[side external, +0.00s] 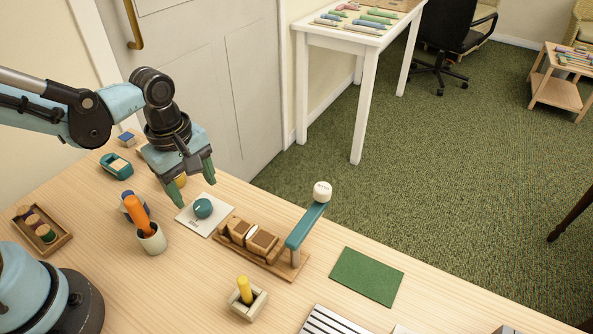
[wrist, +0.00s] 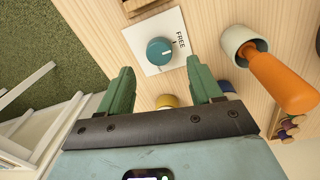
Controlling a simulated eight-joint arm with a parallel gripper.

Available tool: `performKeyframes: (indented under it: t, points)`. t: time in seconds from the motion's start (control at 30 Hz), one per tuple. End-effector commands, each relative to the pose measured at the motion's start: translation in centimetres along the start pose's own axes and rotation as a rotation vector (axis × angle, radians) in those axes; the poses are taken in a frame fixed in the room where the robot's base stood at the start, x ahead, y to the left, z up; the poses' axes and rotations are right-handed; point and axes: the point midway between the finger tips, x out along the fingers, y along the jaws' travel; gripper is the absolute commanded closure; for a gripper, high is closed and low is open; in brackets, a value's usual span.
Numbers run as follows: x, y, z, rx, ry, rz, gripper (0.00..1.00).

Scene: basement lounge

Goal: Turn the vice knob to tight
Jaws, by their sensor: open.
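The teal round knob (side external: 203,208) sits on a white square plate (side external: 187,218) on the wooden table. In the wrist view the knob (wrist: 160,50) shows a white pointer mark, and the word FREE is printed on the plate (wrist: 178,22) beside it. Its TIGHT marking cannot be made out. My gripper (side external: 193,182) has green fingers and hangs above and behind the knob, apart from it. In the wrist view my gripper (wrist: 162,76) is open and empty, with the knob ahead of the gap between the fingertips.
A grey cup (side external: 153,240) with an orange-handled tool (side external: 137,212) stands close to the plate. A wooden block stand (side external: 270,262) with a teal lever (side external: 306,228) lies on the other side. A yellow peg (side external: 244,289) sits in a holder nearer the front. A green mat (side external: 367,276) lies right.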

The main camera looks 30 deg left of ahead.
Motion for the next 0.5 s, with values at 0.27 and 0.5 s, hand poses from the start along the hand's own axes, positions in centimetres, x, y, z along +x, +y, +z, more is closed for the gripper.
performKeyframes:
  t: [0.27,0.5]
  points:
    - [2.9,0.1,0.0,0.0,0.0,0.0,0.35]
    - [4.2,0.0,0.0,0.0,0.0,0.0,0.35]
